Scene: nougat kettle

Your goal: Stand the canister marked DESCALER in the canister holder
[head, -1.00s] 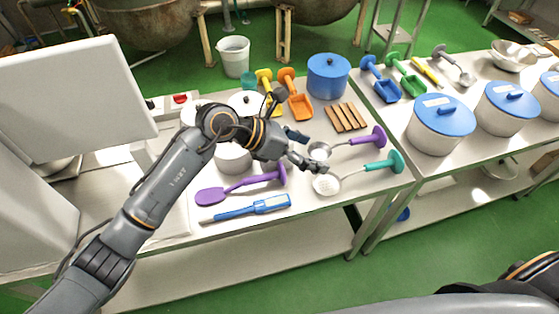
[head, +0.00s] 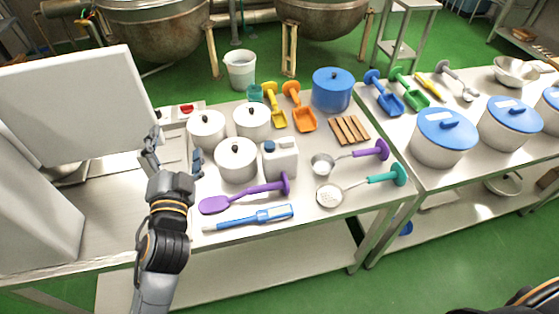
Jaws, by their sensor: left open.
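A white canister (head: 281,160) with a dark blue cap stands upright on the steel table in the head view, beside a lidded white pot. No lettering on it is readable, so I cannot tell whether it is the DESCALER one. I cannot make out a canister holder for sure. My left gripper (head: 173,157) is open and empty, fingers spread, left of the white pots and well apart from the canister. My right gripper is not in view.
Lidded white pots (head: 236,160) stand left of the canister. A purple spatula (head: 245,196), a blue thermometer-like tool (head: 250,217) and a ladle (head: 323,165) lie in front and right. A large white panel (head: 75,105) rises at the left.

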